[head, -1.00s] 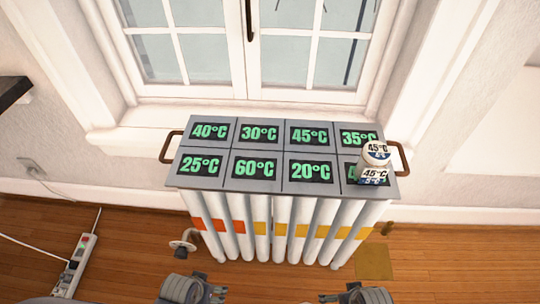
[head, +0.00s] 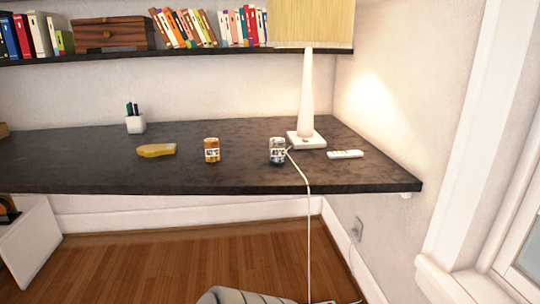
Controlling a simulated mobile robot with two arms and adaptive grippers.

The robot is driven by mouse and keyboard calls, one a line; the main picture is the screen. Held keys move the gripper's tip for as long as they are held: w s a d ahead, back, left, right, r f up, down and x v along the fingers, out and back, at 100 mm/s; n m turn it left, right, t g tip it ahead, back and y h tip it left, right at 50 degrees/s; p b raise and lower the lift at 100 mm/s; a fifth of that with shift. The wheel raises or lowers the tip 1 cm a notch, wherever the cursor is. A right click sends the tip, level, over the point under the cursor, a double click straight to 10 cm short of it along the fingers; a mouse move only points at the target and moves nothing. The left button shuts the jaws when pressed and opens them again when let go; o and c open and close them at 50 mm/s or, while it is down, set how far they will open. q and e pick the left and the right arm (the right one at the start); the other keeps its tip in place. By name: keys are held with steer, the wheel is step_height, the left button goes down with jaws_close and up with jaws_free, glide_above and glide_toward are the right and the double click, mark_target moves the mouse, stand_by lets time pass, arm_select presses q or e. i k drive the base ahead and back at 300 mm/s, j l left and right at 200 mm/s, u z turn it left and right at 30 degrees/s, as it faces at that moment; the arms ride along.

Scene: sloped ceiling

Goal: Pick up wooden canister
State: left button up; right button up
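A small wooden-brown canister (head: 211,150) with a pale label stands upright on the dark desk, left of the middle of the view. A similar grey, metallic or glassy canister (head: 277,150) stands to its right, near the lamp base. Neither of my grippers shows in the head view. A rounded grey shape at the bottom edge is cut off, and I cannot tell what it is.
The dark desk (head: 100,170) also holds a yellow object (head: 156,150), a white pen cup (head: 135,122), a lamp (head: 306,100) and a white remote (head: 345,154). A white cord hangs over the front edge. A bookshelf (head: 180,51) is above; wood floor (head: 190,265) lies in front.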

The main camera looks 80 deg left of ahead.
mark_target(211, 145)
steer(key=u, duration=2.95)
